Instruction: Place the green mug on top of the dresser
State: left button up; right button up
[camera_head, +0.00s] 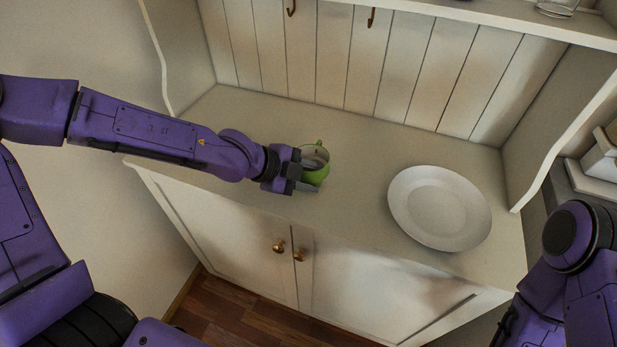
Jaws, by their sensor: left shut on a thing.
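The green mug (316,174) is at the dresser's counter top (355,150), left of centre, upright with its pale inside showing. My left gripper (303,180) reaches in from the left and is shut on the mug's near left side, hiding part of it. I cannot tell whether the mug's base touches the counter top. My right arm shows at the lower right, but its fingertips are not in view.
A white plate (440,208) lies on the counter top to the right of the mug. A plank back wall with hooks (371,17) stands behind, with a shelf (480,14) above. The counter top between mug and back wall is clear. Cupboard doors with brass knobs (279,246) are below.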

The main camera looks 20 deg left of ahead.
pick_arm(q)
jog(key=shift+f, duration=0.2)
jog(key=o, duration=1.2)
jog(key=shift+w, duration=0.1)
jog(key=p+v, duration=0.3)
jog(key=r+p+v, duration=0.1)
jog(key=v, duration=0.1)
jog(key=shift+w+d, duration=0.15)
jog(key=shift+w, duration=0.05)
jog(key=p+v, duration=0.2)
jog(key=v, duration=0.1)
jog(key=p+v, duration=0.2)
jog(key=v, duration=0.2)
jog(key=shift+s+a+f, duration=0.25)
jog(key=shift+f, duration=0.15)
